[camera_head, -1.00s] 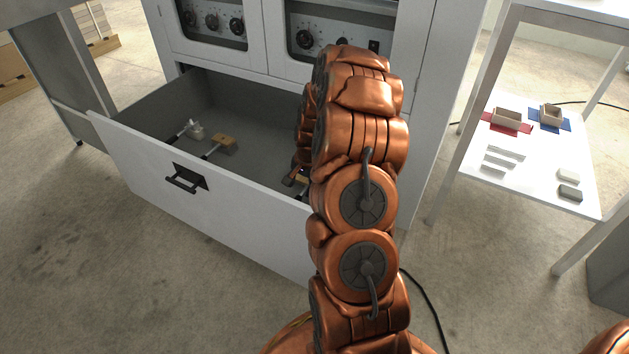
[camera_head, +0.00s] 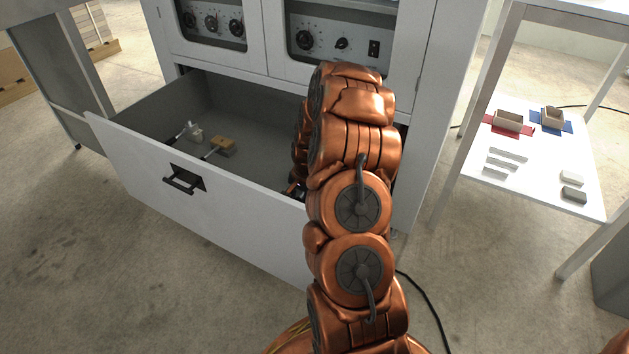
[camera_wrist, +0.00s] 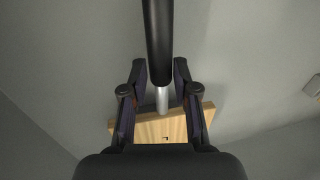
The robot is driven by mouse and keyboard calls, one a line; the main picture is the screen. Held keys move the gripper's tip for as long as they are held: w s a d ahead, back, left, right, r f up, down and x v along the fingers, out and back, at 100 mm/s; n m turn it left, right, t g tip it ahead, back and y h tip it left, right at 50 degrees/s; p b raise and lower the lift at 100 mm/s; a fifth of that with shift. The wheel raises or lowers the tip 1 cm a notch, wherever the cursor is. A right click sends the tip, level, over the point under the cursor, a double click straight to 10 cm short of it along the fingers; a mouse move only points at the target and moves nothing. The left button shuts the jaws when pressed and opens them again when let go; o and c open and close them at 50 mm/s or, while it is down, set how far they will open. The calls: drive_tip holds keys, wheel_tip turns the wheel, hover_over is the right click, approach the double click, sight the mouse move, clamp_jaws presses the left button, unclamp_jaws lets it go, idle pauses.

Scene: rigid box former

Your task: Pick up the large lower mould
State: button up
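A wooden mould block (camera_wrist: 160,128) with a metal rod and a thick black handle (camera_wrist: 158,45) shows in the wrist view. Its identity as the large lower mould is not certain from the frames. My gripper (camera_wrist: 160,72) has one finger on each side of the handle, near where it meets the rod. The gaps to the fingers look very small. I cannot tell whether the fingers press on it. In the head view, my arm hides this mould and most of the gripper, inside the open drawer.
The open drawer (camera_head: 170,212) also holds a smaller wooden mould (camera_head: 222,146) with a handle and a grey metal piece (camera_head: 195,133), both left of my arm. Bare drawer floor lies between them and the arm. The cabinet (camera_head: 265,60) stands behind. A white shelf table (camera_head: 535,185) is at right.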

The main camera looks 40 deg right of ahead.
clamp_jaws()
